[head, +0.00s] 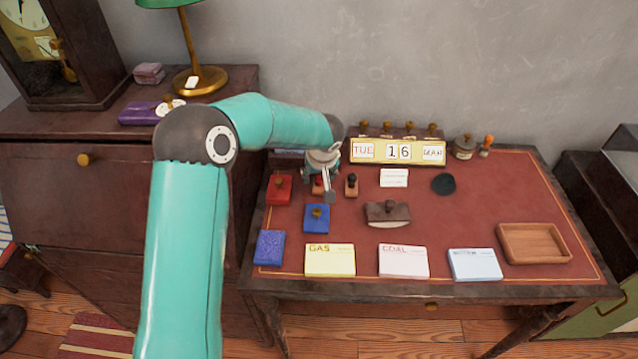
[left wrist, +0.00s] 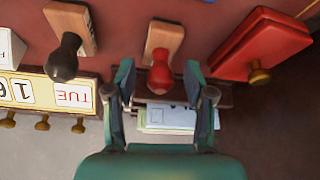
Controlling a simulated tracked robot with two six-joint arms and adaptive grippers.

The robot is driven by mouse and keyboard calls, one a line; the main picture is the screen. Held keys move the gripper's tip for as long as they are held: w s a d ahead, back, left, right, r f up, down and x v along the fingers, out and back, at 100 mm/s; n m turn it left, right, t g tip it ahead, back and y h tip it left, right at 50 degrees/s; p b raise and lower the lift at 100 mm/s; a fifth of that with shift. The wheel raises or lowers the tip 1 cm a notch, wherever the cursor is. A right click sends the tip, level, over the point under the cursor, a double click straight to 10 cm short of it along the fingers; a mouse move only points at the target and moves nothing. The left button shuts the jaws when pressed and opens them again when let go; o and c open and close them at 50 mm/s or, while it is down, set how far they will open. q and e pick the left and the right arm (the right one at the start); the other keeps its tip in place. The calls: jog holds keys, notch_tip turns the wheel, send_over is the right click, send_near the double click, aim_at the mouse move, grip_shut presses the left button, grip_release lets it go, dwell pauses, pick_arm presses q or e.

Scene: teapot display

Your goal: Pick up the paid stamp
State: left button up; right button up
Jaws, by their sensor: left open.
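Two wooden stamps stand side by side on the desk's left part. The stamp with a red knob (left wrist: 162,45) lies just ahead of my open left gripper (left wrist: 160,88), its knob in line with the gap between the fingers. The stamp with a black knob (left wrist: 72,32) stands beside it, and also shows in the head view (head: 351,186). No "paid" lettering is readable on either. In the head view my left gripper (head: 328,180) hangs above the red-knob stamp (head: 317,185) and partly hides it. My right gripper is not in view.
A red ink pad (head: 278,190) sits left of the stamps, a blue pad (head: 316,217) in front. A calendar (head: 398,151) stands behind, with papers (left wrist: 165,118) beside it. A blotter (head: 388,214) lies to the right. A wooden tray (head: 534,261) is at far right.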

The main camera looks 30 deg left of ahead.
pick_arm(q)
grip_shut()
jog(key=shift+r, duration=0.2)
dwell(0.3)
notch_tip(320, 180, up, 20)
jog(key=p, duration=0.1)
dwell(0.3)
jog(key=shift+f, duration=0.15)
